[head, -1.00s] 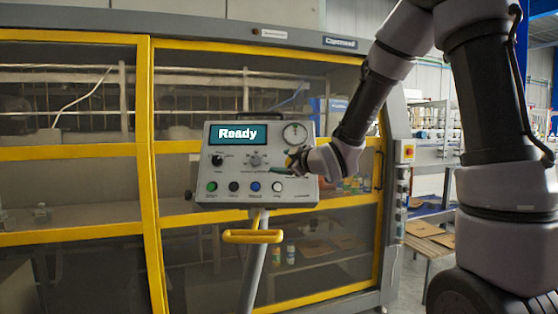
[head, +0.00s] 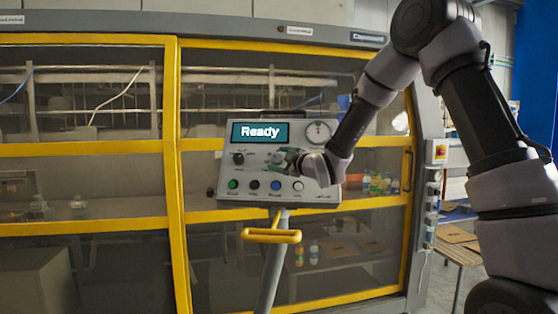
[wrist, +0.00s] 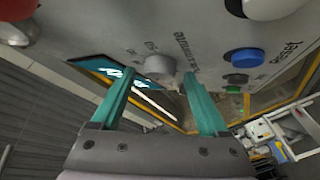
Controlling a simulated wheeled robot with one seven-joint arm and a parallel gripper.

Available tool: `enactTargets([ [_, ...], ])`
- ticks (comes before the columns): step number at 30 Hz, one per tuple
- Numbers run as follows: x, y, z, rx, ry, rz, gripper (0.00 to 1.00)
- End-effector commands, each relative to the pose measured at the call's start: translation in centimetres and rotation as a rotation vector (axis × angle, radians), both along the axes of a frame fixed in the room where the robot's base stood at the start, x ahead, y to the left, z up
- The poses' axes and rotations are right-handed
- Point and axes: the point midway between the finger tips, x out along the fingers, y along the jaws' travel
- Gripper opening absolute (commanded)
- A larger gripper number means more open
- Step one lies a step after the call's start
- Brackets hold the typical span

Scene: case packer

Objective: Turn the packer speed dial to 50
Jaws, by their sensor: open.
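The control panel (head: 280,196) is a grey box on a post, its screen (head: 261,132) reading "Ready". The grey speed dial (wrist: 159,66) shows in the wrist view, with printed numbers and the word "minute" beside it; its setting is too unclear to read. In the head view the dial is mostly hidden by my gripper (head: 286,158). In the wrist view my gripper (wrist: 157,78) is open, its two teal fingers on either side of the dial, tips close to the panel face. I cannot tell whether either finger touches the dial.
A black knob (head: 238,158) is left of the dial, and a round gauge (head: 319,132) is above right. Green (head: 233,184), black, blue (head: 275,185) and white buttons line the lower panel. A yellow handle (head: 272,236) juts out below. The yellow-framed machine stands behind.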

Motion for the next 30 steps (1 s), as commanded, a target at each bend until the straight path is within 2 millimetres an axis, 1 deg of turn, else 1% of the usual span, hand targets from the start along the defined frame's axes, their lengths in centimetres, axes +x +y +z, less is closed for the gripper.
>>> enactTargets([
  [3, 0.41, 0.28, 0.04, 0.0, 0.0, 0.0, 0.78],
  [10, 0.43, 0.29, 0.04, 0.0, 0.0, 0.0, 0.78],
  [11, 0.42, 0.29, 0.04, 0.0, 0.0, 0.0, 0.7],
  [12, 0.42, 0.29, 0.04, 0.0, 0.0, 0.0, 0.55],
  [14, 0.42, 0.29, 0.04, 0.0, 0.0, 0.0, 0.32],
  [15, 0.41, 0.28, 0.04, 0.0, 0.0, 0.0, 0.16],
  [16, 0.41, 0.28, 0.04, 0.0, 0.0, 0.0, 0.05],
  [17, 0.41, 0.28, 0.04, 0.0, 0.0, 0.0, 0.0],
  [24, 0.39, 0.31, 0.02, 0.014, -0.002, -0.008, 0.0],
  [30, 0.32, 0.44, -0.16, 0.08, -0.004, -0.046, 0.0],
])
